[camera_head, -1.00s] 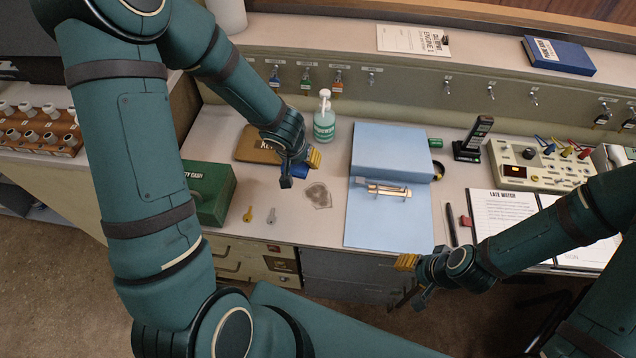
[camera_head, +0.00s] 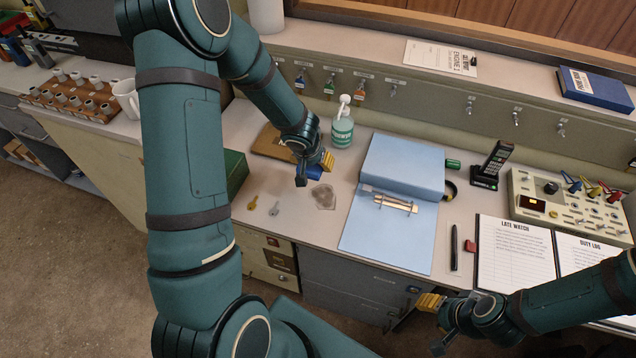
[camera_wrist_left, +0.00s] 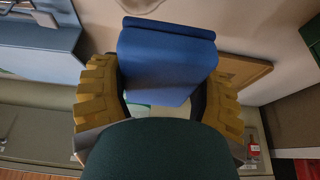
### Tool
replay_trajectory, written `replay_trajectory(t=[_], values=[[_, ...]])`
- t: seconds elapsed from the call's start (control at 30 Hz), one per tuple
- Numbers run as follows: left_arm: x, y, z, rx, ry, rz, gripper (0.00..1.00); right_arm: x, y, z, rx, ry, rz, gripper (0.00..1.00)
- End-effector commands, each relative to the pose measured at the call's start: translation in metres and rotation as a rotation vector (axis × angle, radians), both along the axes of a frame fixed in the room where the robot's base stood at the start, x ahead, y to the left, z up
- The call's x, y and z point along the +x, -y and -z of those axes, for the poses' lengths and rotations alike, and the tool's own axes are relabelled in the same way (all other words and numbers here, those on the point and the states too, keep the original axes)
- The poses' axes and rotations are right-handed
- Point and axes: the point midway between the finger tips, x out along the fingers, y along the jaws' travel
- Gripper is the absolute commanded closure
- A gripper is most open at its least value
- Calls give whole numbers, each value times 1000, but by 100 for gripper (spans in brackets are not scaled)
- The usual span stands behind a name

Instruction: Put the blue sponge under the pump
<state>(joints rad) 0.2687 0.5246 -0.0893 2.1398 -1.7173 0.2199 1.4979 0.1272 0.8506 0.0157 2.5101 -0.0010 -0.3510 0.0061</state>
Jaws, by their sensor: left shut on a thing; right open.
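The blue sponge (camera_head: 314,173) is between the fingers of my left gripper (camera_head: 313,170), which is shut on it. It fills the space between the yellow finger pads in the left wrist view, where the sponge (camera_wrist_left: 165,62) looks like a blue block with a ridge. The pump bottle (camera_head: 342,132) is teal with a white pump head and stands upright on the desk, just behind and right of the sponge, apart from it. My right gripper (camera_head: 436,322) is open and empty off the desk's front edge. Whether the sponge touches the desk is hard to tell.
Two keys and a clear flat piece (camera_head: 323,196) lie in front. A green box (camera_head: 236,170) is partly hidden by my left arm. An open blue binder (camera_head: 385,232) takes up the desk to the right.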

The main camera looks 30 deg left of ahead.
Motion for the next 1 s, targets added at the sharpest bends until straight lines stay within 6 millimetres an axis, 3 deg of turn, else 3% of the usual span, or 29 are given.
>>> replay_trajectory(t=[0.03,0.13,0.6,1.0], values=[[-1,0,16,-1,-4,1,65,-2,0,11,1,-4,-4,53],[-1,0,35,1,-4,1,65,-1,0,22,1,-3,-4,53],[-1,0,86,0,-3,1,65,4,0,45,-2,11,0,53],[0,0,89,0,-1,0,65,5,1,47,-2,12,0,53]])
